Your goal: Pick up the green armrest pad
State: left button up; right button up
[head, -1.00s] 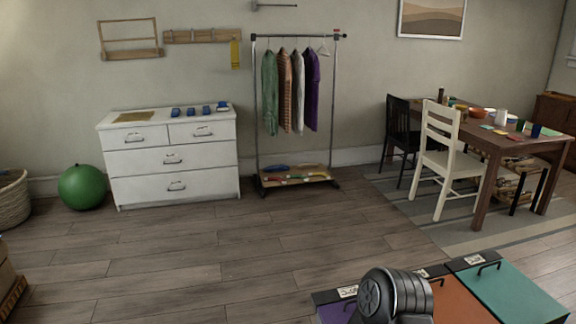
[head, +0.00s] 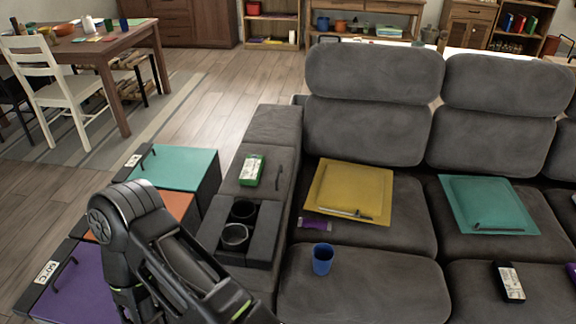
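A flat teal-green square pad (head: 488,200) lies on the sofa seat at the right, with a dark bar-like piece near its front edge. It is the pad in view that best fits the green armrest pad. A similar yellow pad (head: 350,188) lies on the seat to its left. One of my arms shows at the lower left, but its gripper is outside the picture. My other gripper is not in view either. Nothing of mine touches the pads.
The grey sofa (head: 364,290) fills the right half. Its armrest holds a green-and-white box (head: 251,170) and two cup holders. A blue cup (head: 322,259) and a black remote-like item (head: 509,282) are on the seat. Coloured lidded boxes (head: 180,167) stand left of the armrest.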

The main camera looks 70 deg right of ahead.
aim_at(251, 172)
jog(key=z, duration=3.6)
